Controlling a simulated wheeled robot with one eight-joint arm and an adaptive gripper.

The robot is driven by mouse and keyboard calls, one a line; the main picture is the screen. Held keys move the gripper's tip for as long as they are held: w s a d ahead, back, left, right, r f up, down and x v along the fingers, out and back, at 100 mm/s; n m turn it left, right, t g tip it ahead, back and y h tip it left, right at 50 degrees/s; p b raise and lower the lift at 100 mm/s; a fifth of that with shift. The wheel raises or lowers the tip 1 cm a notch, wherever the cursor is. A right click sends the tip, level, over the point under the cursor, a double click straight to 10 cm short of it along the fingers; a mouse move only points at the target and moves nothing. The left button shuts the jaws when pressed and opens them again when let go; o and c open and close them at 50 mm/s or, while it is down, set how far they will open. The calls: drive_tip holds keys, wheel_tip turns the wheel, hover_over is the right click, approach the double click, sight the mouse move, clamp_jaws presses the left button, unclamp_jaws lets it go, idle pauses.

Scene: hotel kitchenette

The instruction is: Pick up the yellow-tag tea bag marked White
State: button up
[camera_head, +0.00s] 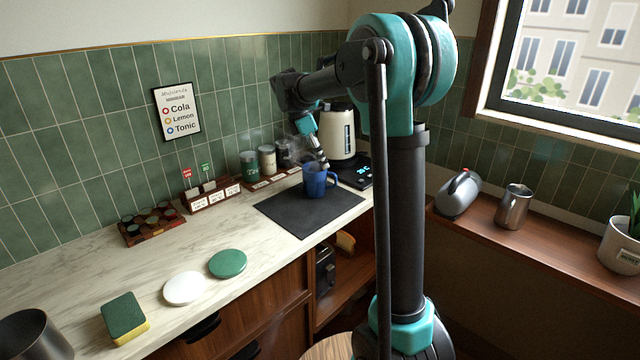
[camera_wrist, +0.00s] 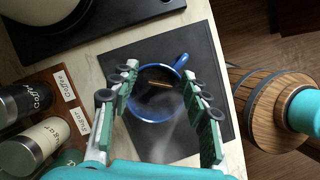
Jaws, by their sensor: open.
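I cannot make out a yellow-tag tea bag marked White in either view. A wooden tea box (camera_head: 212,199) with white labels stands against the tiled wall, with a red tag (camera_head: 187,174) and a green tag (camera_head: 206,168) sticking up. My gripper (camera_wrist: 157,68) is open above a blue mug (camera_wrist: 157,118), its fingers on either side of the mug's opening as seen from the wrist. The mug, also in the head view (camera_head: 314,184), steams and stands on a dark mat. A small brown thing shows inside it; I cannot tell what it is.
The dark mat (camera_head: 290,216) lies on the marble counter. Labelled canisters (camera_head: 267,160) and a white kettle (camera_head: 338,132) stand behind. A capsule tray (camera_head: 151,226), white and green discs (camera_head: 228,263) and a sponge (camera_head: 124,315) lie to the left.

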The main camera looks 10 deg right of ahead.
drive_tip(key=c, duration=0.8)
drive_tip(key=shift+r, duration=0.1)
drive_tip(key=shift+c, duration=0.2)
